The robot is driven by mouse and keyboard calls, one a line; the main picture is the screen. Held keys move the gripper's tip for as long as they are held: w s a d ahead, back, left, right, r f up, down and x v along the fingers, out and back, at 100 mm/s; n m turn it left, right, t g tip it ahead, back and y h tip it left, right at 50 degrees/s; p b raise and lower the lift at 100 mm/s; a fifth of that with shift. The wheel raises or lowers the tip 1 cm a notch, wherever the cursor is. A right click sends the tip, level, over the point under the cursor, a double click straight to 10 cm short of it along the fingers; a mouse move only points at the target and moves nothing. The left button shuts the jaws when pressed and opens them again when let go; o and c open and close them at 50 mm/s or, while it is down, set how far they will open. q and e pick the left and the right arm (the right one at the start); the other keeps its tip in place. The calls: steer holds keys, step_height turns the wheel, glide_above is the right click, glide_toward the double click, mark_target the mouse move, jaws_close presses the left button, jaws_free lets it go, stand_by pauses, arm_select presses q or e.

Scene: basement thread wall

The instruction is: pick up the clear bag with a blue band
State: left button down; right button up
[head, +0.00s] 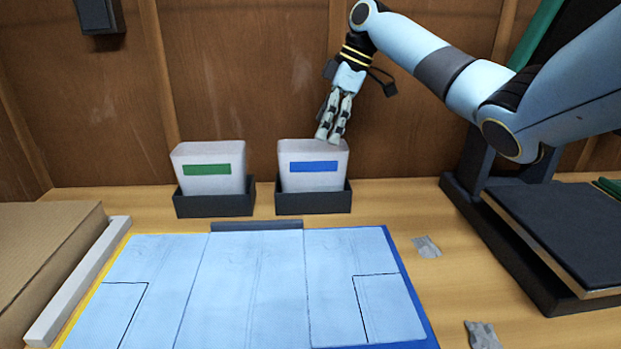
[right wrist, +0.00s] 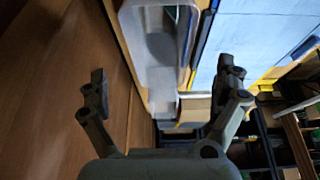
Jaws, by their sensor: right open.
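The clear bag with a blue band (head: 313,178) stands upright in a dark holder (head: 313,204) at the back of the table, in front of the wooden wall. It looks whitish and translucent, with the band across its front. My right gripper (head: 330,137) points down at the bag's top edge, over its right half. The right wrist view shows the fingers (right wrist: 163,85) spread apart with nothing gripped between them. A translucent, open-topped bag (right wrist: 155,75) lies beyond them there, with no band visible. Whether the fingers touch it I cannot tell. My left gripper is out of view.
A similar bag with a green band (head: 213,182) stands in its own dark holder to the left. A light-blue sheet (head: 250,285) covers the table's front. A cardboard box (head: 40,245) is at left, a dark-topped stand (head: 565,230) at right. Small grey scraps (head: 426,246) lie between.

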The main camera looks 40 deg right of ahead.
mark_target(312, 151)
steer(key=x, duration=0.6)
steer(key=shift+w+a, duration=0.2)
steer(key=shift+f, duration=0.1)
steer(key=shift+f, duration=0.25)
steer(key=shift+c, duration=0.2)
steer(key=c, duration=1)
